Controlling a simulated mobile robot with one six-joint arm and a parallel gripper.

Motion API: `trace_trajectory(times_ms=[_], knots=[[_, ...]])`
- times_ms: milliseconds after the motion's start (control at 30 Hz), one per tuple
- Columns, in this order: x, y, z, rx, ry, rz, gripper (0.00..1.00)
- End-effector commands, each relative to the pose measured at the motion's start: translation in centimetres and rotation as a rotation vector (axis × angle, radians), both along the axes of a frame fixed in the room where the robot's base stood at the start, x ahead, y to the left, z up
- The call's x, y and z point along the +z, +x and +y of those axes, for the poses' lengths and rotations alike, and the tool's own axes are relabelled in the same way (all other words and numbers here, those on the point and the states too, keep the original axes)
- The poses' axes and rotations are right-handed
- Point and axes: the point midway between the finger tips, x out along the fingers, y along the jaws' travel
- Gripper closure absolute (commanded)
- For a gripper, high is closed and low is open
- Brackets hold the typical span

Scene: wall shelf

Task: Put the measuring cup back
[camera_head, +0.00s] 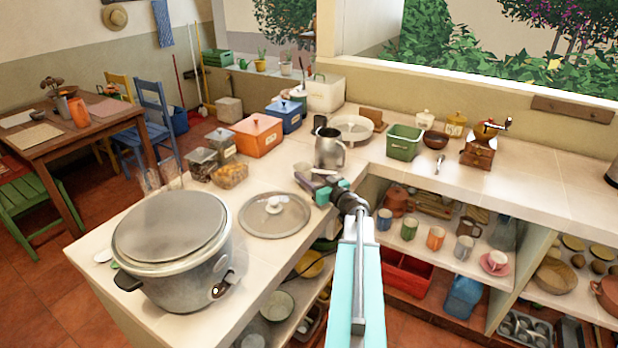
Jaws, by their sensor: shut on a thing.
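My gripper (322,188) is above the inner corner of the tiled counter, with teal parts at its end. It is shut on a small grey-purple thing (312,180), partly hidden by the gripper; I cannot tell for sure whether this is the measuring cup. A steel jug (329,149) with a handle appears just behind the gripper, and I cannot tell whether they touch. No other thing is clearly a measuring cup.
Boxes, a white dish (350,128) and a green basket (404,142) stand behind. Mugs (435,238) line the shelf below right. The right counter top (545,185) is mostly clear.

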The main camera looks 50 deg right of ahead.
Motion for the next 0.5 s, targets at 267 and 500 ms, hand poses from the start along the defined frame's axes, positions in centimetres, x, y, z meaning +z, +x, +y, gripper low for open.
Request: trace_trajectory(times_ms=[267, 500], knots=[[-1.09, 0.0, 0.0, 0.0, -0.001, 0.0, 0.74], [-1.15, 0.01, 0.01, 0.0, 0.0, 0.0, 0.74]])
